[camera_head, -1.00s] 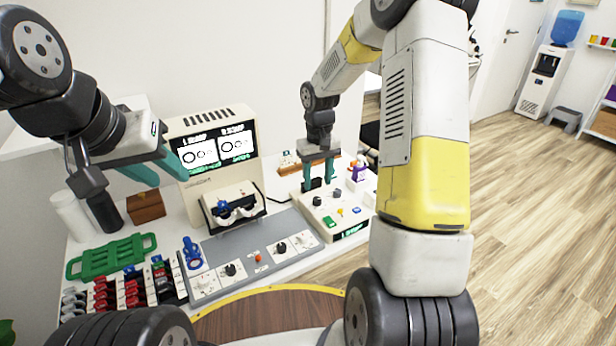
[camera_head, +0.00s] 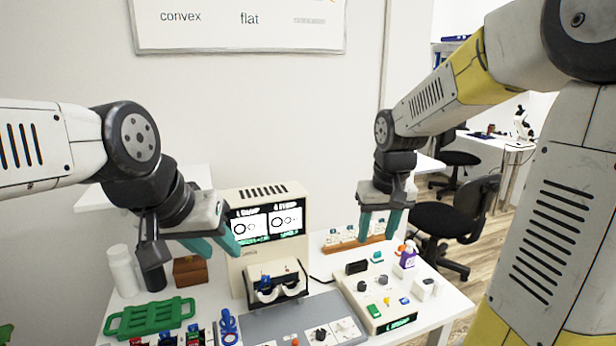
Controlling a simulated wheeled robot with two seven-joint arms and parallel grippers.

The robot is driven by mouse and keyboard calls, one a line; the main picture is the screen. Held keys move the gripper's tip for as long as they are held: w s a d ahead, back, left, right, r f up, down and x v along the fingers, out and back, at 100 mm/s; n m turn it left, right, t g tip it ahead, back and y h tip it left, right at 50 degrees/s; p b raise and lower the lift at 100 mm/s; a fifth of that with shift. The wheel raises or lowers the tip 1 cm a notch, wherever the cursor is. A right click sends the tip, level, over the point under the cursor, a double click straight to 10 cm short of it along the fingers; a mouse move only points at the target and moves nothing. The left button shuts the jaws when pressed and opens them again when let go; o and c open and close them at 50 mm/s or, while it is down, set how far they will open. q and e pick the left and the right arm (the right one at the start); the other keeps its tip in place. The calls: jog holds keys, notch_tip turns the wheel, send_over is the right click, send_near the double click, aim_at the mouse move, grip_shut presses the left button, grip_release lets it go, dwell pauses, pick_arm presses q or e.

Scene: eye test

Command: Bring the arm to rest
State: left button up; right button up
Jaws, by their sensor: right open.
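My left gripper (camera_head: 220,250) hangs at the left, in front of the left side of the cream screen machine (camera_head: 258,190). Its two teal fingers are apart with nothing seen between them. My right gripper (camera_head: 378,234) points down over the back of the cream control box (camera_head: 385,322), in front of the wooden rack (camera_head: 345,247). Its teal fingers are apart and empty. The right arm's yellow and white links fill the right side of the view. I cannot tell whether the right fingertips touch anything.
The table holds a green tray (camera_head: 150,318), a brown box (camera_head: 190,270), a white cylinder (camera_head: 123,270), a grey panel (camera_head: 290,325) and a purple bottle (camera_head: 408,256). Office chairs (camera_head: 455,222) stand behind at the right. The wall above the machine is clear below a white board (camera_head: 240,42).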

jog(key=s+a+r+t+y, duration=0.1)
jog(key=s+r, duration=0.2)
jog(key=s, duration=0.4)
jog(key=s+r+m+t, duration=0.1)
jog(key=s+r, duration=0.3)
jog(key=s, duration=0.4)
jog(key=shift+s+a+t+y, duration=0.15)
jog(key=shift+a+t+y, duration=0.25)
jog(key=shift+t, duration=0.4)
dwell(2.6)
